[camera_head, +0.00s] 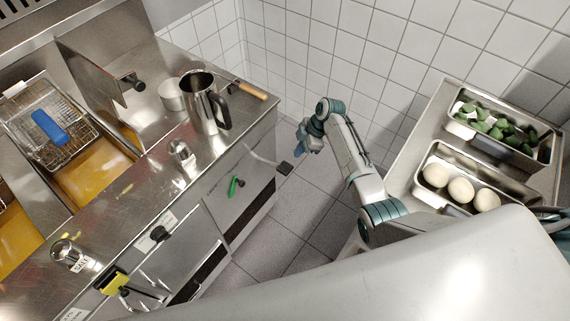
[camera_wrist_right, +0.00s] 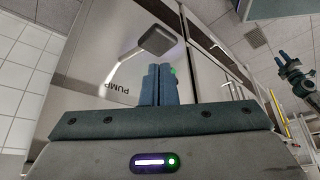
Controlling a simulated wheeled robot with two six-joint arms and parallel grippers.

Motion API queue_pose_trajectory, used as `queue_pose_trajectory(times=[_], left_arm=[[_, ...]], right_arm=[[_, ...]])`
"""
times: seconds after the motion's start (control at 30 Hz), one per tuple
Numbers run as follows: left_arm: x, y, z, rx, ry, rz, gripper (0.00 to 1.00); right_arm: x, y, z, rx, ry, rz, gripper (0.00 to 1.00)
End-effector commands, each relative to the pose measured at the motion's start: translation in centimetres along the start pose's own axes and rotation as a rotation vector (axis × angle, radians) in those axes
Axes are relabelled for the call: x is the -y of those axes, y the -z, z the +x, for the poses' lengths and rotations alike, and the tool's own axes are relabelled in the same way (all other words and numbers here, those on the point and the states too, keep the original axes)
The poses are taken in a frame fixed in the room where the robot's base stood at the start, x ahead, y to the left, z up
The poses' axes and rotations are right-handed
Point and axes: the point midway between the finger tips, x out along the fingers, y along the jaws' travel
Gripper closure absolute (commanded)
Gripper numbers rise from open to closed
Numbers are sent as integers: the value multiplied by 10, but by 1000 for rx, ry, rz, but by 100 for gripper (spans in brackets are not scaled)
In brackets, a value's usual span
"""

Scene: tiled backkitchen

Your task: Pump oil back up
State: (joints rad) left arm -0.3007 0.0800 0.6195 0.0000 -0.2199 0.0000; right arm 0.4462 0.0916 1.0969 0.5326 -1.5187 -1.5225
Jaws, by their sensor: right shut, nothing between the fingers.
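The fryer front has a metal pump lever (camera_head: 262,157) ending in a dark square pad (camera_head: 284,168). In the right wrist view the pad (camera_wrist_right: 157,40) is close, beyond and slightly left of my fingertips, near an upside-down "PUMP" label (camera_wrist_right: 116,88). My right gripper (camera_head: 301,144) is shut and empty, just above the pad in the head view. Its closed fingers (camera_wrist_right: 159,84) show in the wrist view, apart from the pad. My left gripper (camera_wrist_right: 285,60) seems to show small at the wrist view's right; its jaws are unclear. A green handle (camera_head: 236,186) is left of the lever.
Yellow oil (camera_head: 95,172) and a fry basket (camera_head: 48,125) are in the fryer. A steel jug (camera_head: 201,105) and a pan (camera_head: 172,94) stand on its top. A side counter (camera_head: 420,130) holds food trays at right. Tiled floor (camera_head: 305,215) lies between.

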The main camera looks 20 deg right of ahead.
Motion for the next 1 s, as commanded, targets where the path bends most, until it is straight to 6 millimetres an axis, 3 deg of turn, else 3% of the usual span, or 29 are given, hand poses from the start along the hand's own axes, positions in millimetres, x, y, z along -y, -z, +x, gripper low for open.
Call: queue_pose_trajectory(times=[0.27, 0.73, 1.0], left_arm=[[-1, 1, 8, -2, 0, 0, 64], [-5, -4, 54, -1, -1, 0, 64], [-6, -4, 59, -2, -1, 0, 64]], right_arm=[[0, -1, 9, 0, 0, 1, 100], [0, -2, 64, -1, -1, 1, 100], [0, 0, 70, 0, -1, 1, 100]])
